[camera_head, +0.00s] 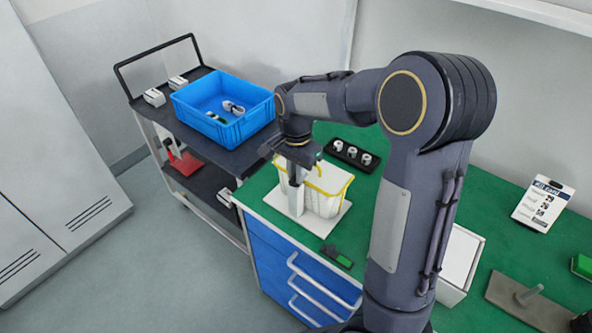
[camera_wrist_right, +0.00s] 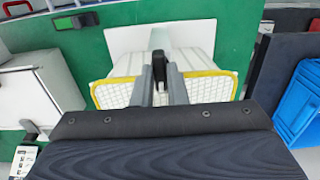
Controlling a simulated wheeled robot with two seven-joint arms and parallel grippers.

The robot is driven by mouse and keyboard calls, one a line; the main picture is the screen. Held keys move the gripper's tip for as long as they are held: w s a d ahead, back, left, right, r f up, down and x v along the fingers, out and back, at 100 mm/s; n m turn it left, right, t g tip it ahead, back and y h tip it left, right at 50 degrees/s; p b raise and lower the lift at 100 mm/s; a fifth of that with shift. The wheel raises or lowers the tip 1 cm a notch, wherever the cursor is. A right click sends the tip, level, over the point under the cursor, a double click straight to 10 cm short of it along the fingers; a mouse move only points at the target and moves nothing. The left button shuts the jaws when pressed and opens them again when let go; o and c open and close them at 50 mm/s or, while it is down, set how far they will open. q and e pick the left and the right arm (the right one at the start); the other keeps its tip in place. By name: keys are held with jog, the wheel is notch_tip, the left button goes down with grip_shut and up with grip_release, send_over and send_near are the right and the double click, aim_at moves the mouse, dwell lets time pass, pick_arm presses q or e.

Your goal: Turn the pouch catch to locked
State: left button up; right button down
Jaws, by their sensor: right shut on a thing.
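The white pouch (camera_head: 325,192) with yellow trim stands on a white base plate (camera_head: 322,228) at the near left part of the green bench. In the right wrist view, its white mesh (camera_wrist_right: 112,94) and yellow edging show on both sides of my fingers. My right gripper (camera_head: 294,178) reaches down at the pouch's left side. Its grey fingers (camera_wrist_right: 160,80) are closed on the black catch (camera_wrist_right: 159,66), in front of a white upright. The fingers partly hide the catch, so I cannot tell its turn angle. My left gripper is out of view.
A dark cart (camera_head: 215,146) with a blue bin (camera_head: 240,128) stands left of the bench. A black tray (camera_head: 351,155) with white rings lies behind the pouch. A small green-and-black item (camera_head: 337,257) lies near the front edge. A card (camera_head: 543,204) stands at the right.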

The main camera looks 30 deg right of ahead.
dwell(0.4)
jog(key=c, duration=1.4)
grip_release()
jog(key=shift+c, duration=0.2)
notch_tip(320, 180, up, 8)
jog(key=shift+f, duration=0.1)
jog(key=s+a+f+n+t+y, duration=0.1)
jog(key=s+a+n+t+y, duration=0.1)
jog(key=s+n, duration=0.4)
jog(key=s+a+f+n+t+y, duration=0.1)
jog(key=s+a+n+t, duration=0.2)
jog(key=s, duration=1.3)
jog(key=a+n, duration=0.2)
jog(key=n, duration=0.1)
jog(key=shift+a+t+y, duration=0.2)
jog(key=shift+t+y, duration=0.2)
